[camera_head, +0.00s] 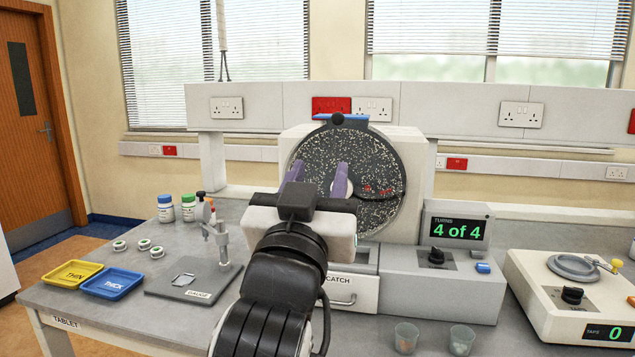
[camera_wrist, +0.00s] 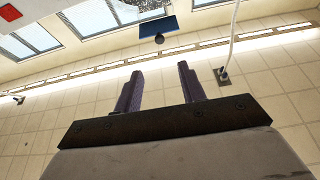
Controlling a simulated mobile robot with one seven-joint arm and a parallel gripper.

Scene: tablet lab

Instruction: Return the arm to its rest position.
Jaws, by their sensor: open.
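My arm reaches up from the bottom middle of the head view. My gripper (camera_head: 322,170) is open, with two purple fingers apart and nothing seen between them. It stands in front of the round speckled drum (camera_head: 365,160) of the machine and hides part of the drum's lower left. I cannot tell how far the fingers are from the drum. In the wrist view my gripper (camera_wrist: 158,75) points toward the ceiling and windows, its fingers apart and empty.
The turns display (camera_head: 459,229) reads 4 of 4. The catch drawer (camera_head: 352,291) is right of my arm. Left are the gauge stand (camera_head: 190,283), yellow tray (camera_head: 72,273) and blue tray (camera_head: 110,284). Two cups (camera_head: 406,337) stand in front; a taps device (camera_head: 570,290) is at right.

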